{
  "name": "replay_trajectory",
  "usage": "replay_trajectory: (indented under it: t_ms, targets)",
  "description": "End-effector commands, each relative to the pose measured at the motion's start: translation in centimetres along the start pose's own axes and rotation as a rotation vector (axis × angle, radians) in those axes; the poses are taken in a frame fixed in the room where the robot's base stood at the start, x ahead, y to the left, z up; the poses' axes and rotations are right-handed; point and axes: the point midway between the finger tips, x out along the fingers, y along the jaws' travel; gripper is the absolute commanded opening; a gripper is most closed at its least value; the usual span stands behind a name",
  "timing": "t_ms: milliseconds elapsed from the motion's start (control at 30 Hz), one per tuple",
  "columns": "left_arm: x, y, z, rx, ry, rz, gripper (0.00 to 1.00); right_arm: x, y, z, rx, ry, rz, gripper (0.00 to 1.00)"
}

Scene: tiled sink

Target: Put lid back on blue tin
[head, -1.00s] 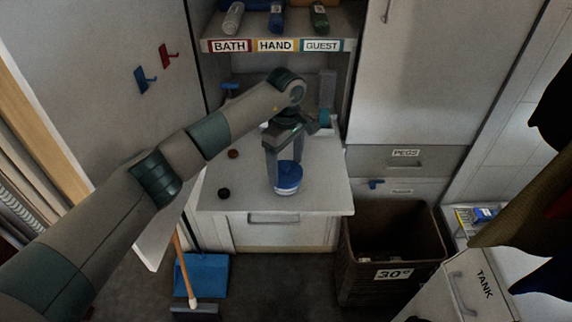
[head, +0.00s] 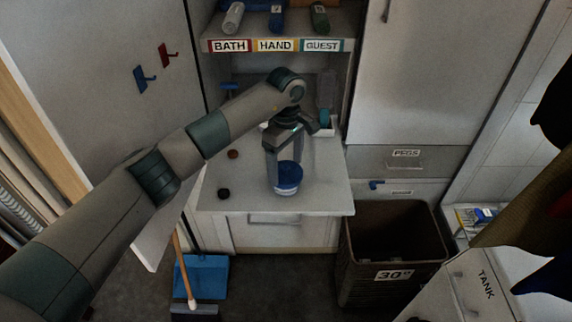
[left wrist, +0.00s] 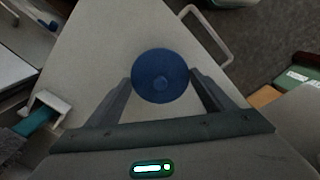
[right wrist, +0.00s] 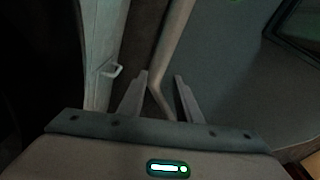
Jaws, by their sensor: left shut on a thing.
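The blue tin (head: 287,190) stands on the white pull-out surface, its lower part pale with a label. A round blue lid with a central knob (left wrist: 160,76) sits on top of it as seen from above in the left wrist view. My left gripper (head: 284,165) points down, its two fingers on either side of the lid's edge and shut on it. Whether the lid is seated flush on the tin is hard to tell. My right gripper (right wrist: 160,82) shows in the right wrist view, fingers apart with nothing between them.
A brown basket (head: 391,250) stands on the floor at right. A blue dustpan (head: 203,275) lies below left. The surface right of the tin is clear.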

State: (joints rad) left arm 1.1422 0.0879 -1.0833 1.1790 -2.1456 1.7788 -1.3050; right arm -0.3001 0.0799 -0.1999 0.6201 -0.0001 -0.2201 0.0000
Motion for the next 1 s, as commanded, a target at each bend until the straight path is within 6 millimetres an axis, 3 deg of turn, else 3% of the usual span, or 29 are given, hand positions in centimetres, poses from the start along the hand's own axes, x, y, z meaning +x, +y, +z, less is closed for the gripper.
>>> replay_trajectory:
  t_ms: [800, 833, 900, 1000]
  targets:
    - [0.03, 0.0, -0.02, -0.001, 0.0, 0.0, 0.54, 0.58, -0.03, 0.04, 0.0, 0.0, 0.0, 0.31]
    - [0.03, 0.0, -0.02, -0.001, 0.0, 0.0, 0.8, 0.58, -0.03, 0.04, 0.0, 0.0, 0.0, 0.31]
    - [0.03, 0.0, -0.02, -0.001, 0.0, 0.0, 0.97, 0.58, -0.03, 0.03, 0.0, 0.0, 0.0, 0.31]
    - [0.03, 0.01, -0.02, -0.001, 0.0, 0.0, 0.97, 0.58, -0.03, 0.04, 0.0, 0.0, 0.0, 0.31]
